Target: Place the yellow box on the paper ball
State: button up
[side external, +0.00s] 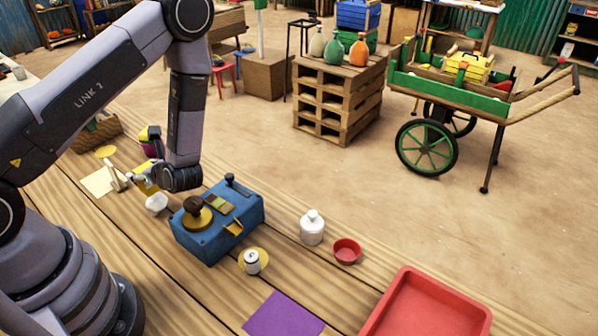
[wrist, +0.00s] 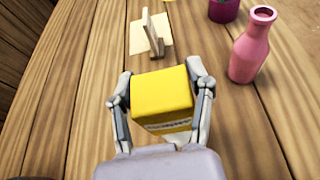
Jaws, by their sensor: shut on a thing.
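The yellow box (wrist: 162,92) is between the two fingers of my gripper (wrist: 160,100) in the wrist view, with a finger against each side. My gripper is shut on it. In the side view the yellow box (side external: 143,187) shows only partly, beside my wrist. A white crumpled paper ball (side external: 156,203) sits on the wooden table just below and in front of the box. In the wrist view a pale patch (wrist: 180,138) shows under the box's near edge; it may be the paper ball, mostly hidden. I cannot tell whether box and ball touch.
A blue case (side external: 218,225) with knobs stands close right of the ball. A pink bottle (wrist: 252,45) stands right of the box. A small wooden stand (wrist: 153,36) is on a cream sheet beyond.

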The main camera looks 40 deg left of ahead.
jog(key=shift+f, duration=1.15)
jog(key=shift+f, duration=0.1)
jog(key=o, duration=1.2)
